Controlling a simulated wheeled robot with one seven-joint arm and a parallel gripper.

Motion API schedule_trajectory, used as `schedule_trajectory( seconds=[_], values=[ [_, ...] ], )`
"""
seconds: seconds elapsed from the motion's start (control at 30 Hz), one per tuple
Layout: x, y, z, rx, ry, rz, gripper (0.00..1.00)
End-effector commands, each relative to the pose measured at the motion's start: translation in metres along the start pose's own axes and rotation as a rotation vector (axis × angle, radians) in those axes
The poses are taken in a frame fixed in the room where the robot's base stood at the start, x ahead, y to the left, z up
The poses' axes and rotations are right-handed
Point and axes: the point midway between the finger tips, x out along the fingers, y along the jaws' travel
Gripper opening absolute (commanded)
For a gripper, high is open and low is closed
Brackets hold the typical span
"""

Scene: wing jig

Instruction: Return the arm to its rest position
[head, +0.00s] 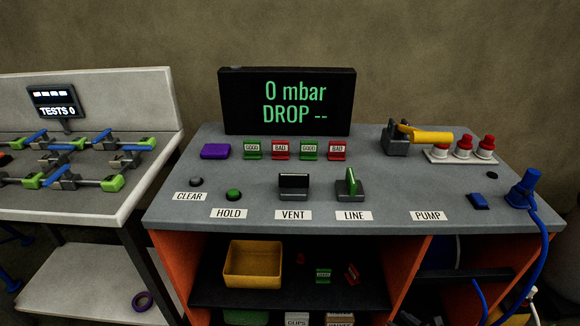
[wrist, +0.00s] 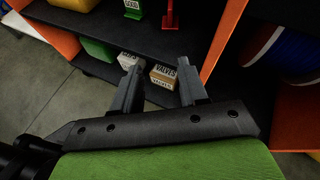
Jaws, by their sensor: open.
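My gripper (wrist: 160,92) shows in the wrist view with its two dark fingers apart and nothing between them. It points toward the shelves under the grey bench (head: 300,213). Beyond the fingertips, small boxes stand on the lower shelf, one of them marked VALVES (wrist: 163,75). I cannot tell whether a finger touches a box. My arm and gripper do not show in the head view.
The bench carries a display (head: 288,101) reading 0 mbar, DROP --, a vent lever (head: 293,186), a green line lever (head: 349,184) and a yellow-handled pump (head: 425,136). A yellow bin (head: 253,264) sits on the upper shelf. Orange panels (wrist: 226,40) flank the shelves.

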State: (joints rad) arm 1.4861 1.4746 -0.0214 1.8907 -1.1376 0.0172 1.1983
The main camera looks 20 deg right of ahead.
Motion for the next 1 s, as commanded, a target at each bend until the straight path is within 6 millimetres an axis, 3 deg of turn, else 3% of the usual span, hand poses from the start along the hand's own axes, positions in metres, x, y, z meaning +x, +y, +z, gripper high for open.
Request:
schedule_trajectory(
  seconds=[0.27,0.47,0.53,0.77,0.9,1.0],
  values=[
    [0.007,0.002,0.048,-0.279,0.064,0.157,0.43],
    [0.012,0.016,0.107,-0.612,0.122,0.338,0.43],
    [0.013,0.026,0.136,-0.773,0.144,0.421,0.43],
    [-0.009,0.09,0.248,-1.431,0.208,0.723,0.43],
    [-0.044,0.139,0.303,-1.812,0.226,0.853,0.43],
    [-0.077,0.172,0.331,-2.062,0.228,0.914,0.43]
  ],
)
